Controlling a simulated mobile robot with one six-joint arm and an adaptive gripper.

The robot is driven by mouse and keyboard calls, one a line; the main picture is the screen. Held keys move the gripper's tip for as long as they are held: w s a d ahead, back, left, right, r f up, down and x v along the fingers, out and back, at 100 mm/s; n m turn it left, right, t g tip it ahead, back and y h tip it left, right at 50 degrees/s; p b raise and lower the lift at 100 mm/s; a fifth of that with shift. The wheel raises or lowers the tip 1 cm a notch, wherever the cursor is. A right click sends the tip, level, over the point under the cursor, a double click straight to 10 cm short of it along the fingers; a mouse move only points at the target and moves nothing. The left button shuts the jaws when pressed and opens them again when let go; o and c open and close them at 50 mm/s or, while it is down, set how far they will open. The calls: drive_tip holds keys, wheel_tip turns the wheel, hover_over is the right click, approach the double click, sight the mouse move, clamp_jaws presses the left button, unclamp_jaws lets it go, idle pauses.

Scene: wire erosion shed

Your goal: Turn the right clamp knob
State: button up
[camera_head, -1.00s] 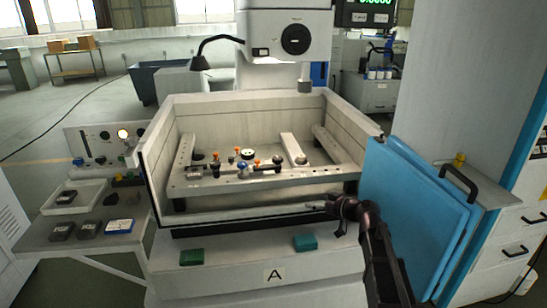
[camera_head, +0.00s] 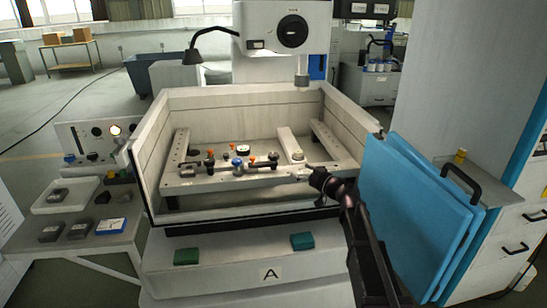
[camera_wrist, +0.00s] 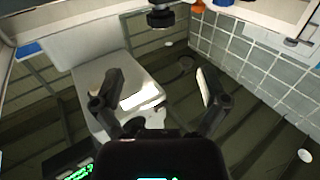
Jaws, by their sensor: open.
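My gripper (camera_head: 303,174) is at the front right of the fixture plate (camera_head: 200,184) inside the machine tank, close to its front edge. In the wrist view its two fingers (camera_wrist: 160,88) stand wide apart with nothing held between them. Several small clamp parts with black, blue and orange tops sit along the plate, left of my gripper. A dark knob (camera_head: 273,158) is the rightmost of this cluster. A pale round knob (camera_head: 297,155) lies just behind my gripper at the end of a light bar. I cannot tell for certain which is the right clamp knob.
A blue door panel (camera_head: 415,215) stands close to my arm on the right. A machine head (camera_head: 290,35) hangs over the tank. A side table with a white tray (camera_head: 65,196) is at left.

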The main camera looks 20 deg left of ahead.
sight(278, 158)
drive_tip(key=x, duration=1.3)
drive_tip(key=shift+w+a, duration=0.1)
drive_tip(key=shift+a, duration=0.1)
drive_tip(key=shift+c, duration=0.2)
drive_tip(key=c, duration=1.1)
